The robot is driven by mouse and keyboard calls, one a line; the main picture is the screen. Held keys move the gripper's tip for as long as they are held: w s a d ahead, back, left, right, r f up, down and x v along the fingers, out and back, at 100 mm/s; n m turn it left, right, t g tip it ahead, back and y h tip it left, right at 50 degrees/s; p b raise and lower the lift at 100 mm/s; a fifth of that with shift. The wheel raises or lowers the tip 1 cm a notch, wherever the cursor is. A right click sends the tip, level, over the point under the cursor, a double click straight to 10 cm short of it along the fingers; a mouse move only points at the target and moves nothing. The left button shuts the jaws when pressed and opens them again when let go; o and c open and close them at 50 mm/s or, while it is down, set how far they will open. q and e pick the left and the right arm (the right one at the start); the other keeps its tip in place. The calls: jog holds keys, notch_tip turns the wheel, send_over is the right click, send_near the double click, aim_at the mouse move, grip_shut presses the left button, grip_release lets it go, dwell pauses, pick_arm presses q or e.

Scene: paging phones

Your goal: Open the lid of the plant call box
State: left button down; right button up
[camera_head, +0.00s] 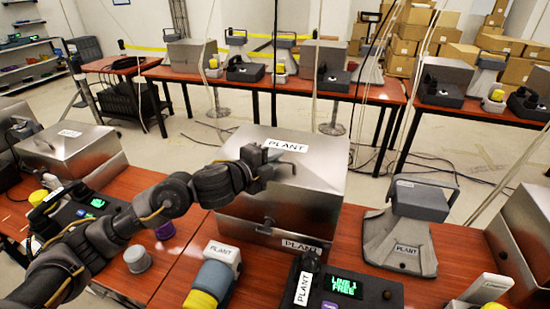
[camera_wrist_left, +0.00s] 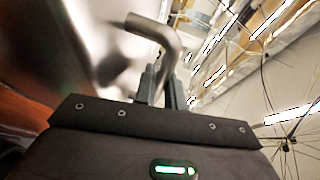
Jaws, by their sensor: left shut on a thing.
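The plant call box (camera_head: 318,172) is a brushed metal box with a white PLANT label on its top, standing on the red-brown table in the middle of the head view. My left gripper (camera_head: 262,160) is at the left part of its lid. In the left wrist view, the left gripper's fingers (camera_wrist_left: 160,88) are shut on a bent metal handle (camera_wrist_left: 155,32) beside a blurred metal surface. The gripper hides part of the lid, and I cannot tell whether the lid is ajar. My right gripper is not in view.
A PLANT-labelled grey device (camera_head: 400,240) stands right of the box. A phone base with a green display (camera_head: 345,287) and a blue-yellow cylinder (camera_head: 210,285) are in front. Another metal box (camera_head: 75,155) is at left. More equipment stands on the back tables.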

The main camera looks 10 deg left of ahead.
pick_arm(q)
jog(key=w+r+p, duration=0.1)
jog(key=r+p, duration=0.1)
jog(key=p, duration=0.2)
jog(key=w+r+g+p, duration=0.1)
jog(key=w+r+p, duration=0.1)
jog(key=p, duration=0.2)
jog(key=w+d+r+g+p, duration=0.1)
jog(key=w+r+p, duration=0.1)
jog(key=p, duration=0.1)
jog(key=shift+w+n+y+p, duration=0.1)
jog(key=shift+n+y+p, duration=0.3)
jog(key=w+d+r+g+p, duration=0.1)
jog(key=w+g+p, duration=0.1)
jog(key=w, duration=0.3)
jog(key=w+d+r+n+g+y+p, duration=0.1)
jog(key=w+r+p, duration=0.1)
jog(key=w, duration=0.4)
jog(key=shift+d+g+y+p, duration=0.15)
jog(key=shift+g+y+p, duration=0.15)
jog(key=shift+g+p, duration=0.15)
